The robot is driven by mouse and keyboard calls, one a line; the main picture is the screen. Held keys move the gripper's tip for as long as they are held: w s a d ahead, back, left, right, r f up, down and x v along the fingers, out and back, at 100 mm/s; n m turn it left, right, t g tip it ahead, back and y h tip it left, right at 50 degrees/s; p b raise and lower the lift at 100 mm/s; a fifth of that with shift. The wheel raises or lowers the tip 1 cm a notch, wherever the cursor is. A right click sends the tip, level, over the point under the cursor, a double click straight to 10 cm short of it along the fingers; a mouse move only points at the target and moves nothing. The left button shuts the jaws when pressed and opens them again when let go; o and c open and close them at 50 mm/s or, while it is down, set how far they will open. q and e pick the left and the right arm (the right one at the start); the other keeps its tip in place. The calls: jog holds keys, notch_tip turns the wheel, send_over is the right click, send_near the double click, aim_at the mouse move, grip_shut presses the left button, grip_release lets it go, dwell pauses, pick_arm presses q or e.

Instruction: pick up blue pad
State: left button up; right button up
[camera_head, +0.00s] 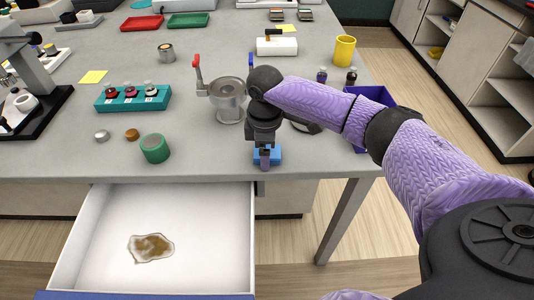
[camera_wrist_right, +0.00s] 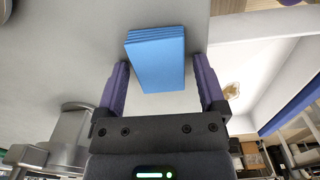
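The blue pad (camera_wrist_right: 157,62), a small block with a layered edge, lies on the grey table near its front edge. In the head view only parts of the blue pad (camera_head: 274,153) show beside my right gripper (camera_head: 265,160), which hides the rest. In the right wrist view my right gripper (camera_wrist_right: 163,75) is open, with one purple finger on each side of the pad. A gap shows between each finger and the pad. My left gripper is not in view.
A green cylinder (camera_head: 155,148) stands to the left, and a dark blue bin (camera_head: 371,97) to the right.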

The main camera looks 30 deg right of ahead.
jog(key=c, duration=1)
notch_tip(320, 180, up, 10)
jog(key=p, duration=0.3)
